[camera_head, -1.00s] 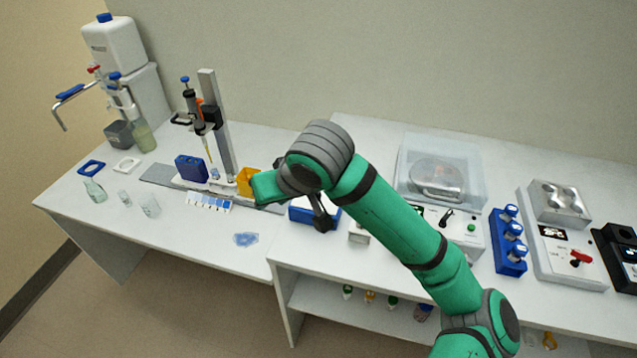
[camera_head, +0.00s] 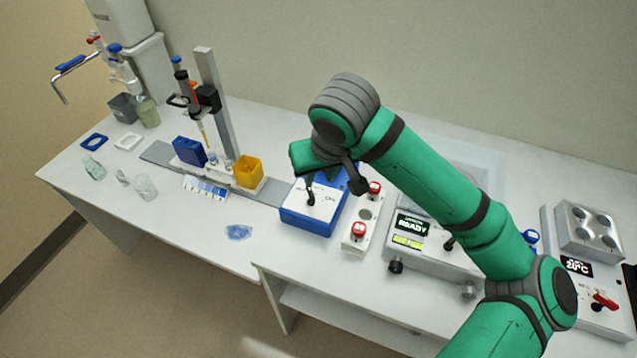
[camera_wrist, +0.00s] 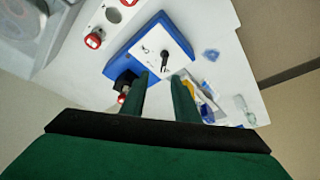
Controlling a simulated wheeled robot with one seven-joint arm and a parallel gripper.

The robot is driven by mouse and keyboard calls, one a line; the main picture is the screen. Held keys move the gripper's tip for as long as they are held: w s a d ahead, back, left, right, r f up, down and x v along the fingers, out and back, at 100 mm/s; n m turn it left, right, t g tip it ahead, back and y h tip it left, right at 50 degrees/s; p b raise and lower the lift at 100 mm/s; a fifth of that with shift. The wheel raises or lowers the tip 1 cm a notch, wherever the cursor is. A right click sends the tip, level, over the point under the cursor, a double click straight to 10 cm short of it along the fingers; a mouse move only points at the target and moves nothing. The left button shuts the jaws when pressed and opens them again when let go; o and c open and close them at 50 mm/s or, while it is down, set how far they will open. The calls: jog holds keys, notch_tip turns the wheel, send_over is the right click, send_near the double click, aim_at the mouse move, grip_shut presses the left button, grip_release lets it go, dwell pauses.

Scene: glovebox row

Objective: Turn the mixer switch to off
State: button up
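The mixer is a blue box (camera_head: 305,221) with a white top panel, standing on the bench in the middle of the head view. Its black switch lever (camera_head: 310,197) stands on that panel. The mixer also shows in the wrist view (camera_wrist: 120,62), with the black switch (camera_wrist: 165,60) on the panel and a dark round part at one corner. My gripper (camera_head: 318,158) is above the mixer's back edge in the head view and hides part of it. In the wrist view my gripper (camera_wrist: 160,80) has two green fingers apart with nothing between them; the switch lies just beyond the fingertips.
Right of the mixer is a white rack (camera_head: 348,243) with red-capped vials, then a machine with a READY display (camera_head: 412,226). Left stand a yellow bin (camera_head: 248,171) and a pipette stand (camera_head: 215,95). The bench front around a blue patch (camera_head: 238,232) is mostly clear.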

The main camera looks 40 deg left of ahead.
aim_at(311, 193)
jog(key=x, duration=0.5)
jog(key=s+x, duration=0.1)
jog(key=x, duration=0.2)
jog(key=shift+a+f, duration=0.1)
jog(key=shift+a, duration=0.1)
jog(key=shift+w+a+f, duration=0.15)
jog(key=shift+w+f, duration=0.05)
jog(key=shift+f, duration=0.35)
grip_shut()
